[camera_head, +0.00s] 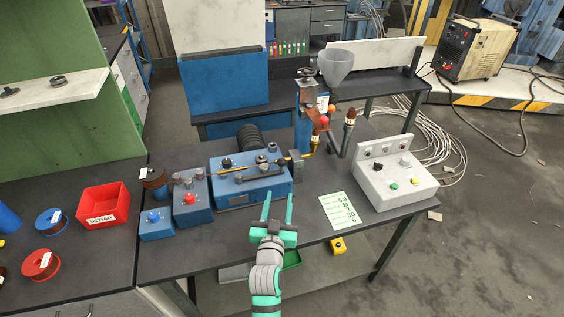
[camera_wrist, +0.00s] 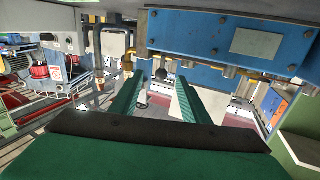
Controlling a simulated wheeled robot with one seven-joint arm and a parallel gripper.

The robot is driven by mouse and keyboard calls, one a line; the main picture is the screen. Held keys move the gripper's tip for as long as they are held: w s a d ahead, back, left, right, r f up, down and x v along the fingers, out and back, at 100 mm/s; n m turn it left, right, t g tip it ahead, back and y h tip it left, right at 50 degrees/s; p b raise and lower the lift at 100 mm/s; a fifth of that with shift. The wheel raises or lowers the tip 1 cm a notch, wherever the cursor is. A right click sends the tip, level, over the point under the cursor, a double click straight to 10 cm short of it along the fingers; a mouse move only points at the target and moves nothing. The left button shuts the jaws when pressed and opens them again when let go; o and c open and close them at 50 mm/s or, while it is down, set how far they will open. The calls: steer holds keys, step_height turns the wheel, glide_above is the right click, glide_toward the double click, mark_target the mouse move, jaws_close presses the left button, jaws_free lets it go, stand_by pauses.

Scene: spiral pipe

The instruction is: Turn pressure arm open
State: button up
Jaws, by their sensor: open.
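The blue pipe machine (camera_head: 240,190) stands on the dark bench, with knobs and a brass rod on its top. A dark bar (camera_head: 258,174) lies along its top; it looks like the pressure arm, but I cannot tell for certain. My gripper (camera_head: 278,199) is open and empty in front of the machine, near the bench's front edge, apart from the bar. In the wrist view the blue machine body (camera_wrist: 225,38) with its pale plate appears beyond my open fingers (camera_wrist: 160,76). The bar is not clear there.
A grey control box (camera_head: 393,184) and a green number sheet (camera_head: 338,210) lie to the right. Blue button boxes (camera_head: 191,200) stand left, with a red scrap bin (camera_head: 103,205) farther left.

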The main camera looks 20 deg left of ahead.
mark_target(281, 165)
steer(key=w+a+r, duration=0.1)
steer(key=w, duration=0.3)
steer(key=w+a+r, duration=0.1)
steer(key=w, duration=0.4)
steer(key=w+a+r, duration=0.1)
steer(key=w, duration=0.4)
steer(key=shift+a+r, duration=0.1)
steer(key=shift+a, duration=0.2)
steer(key=shift+c, duration=0.7)
jaws_close()
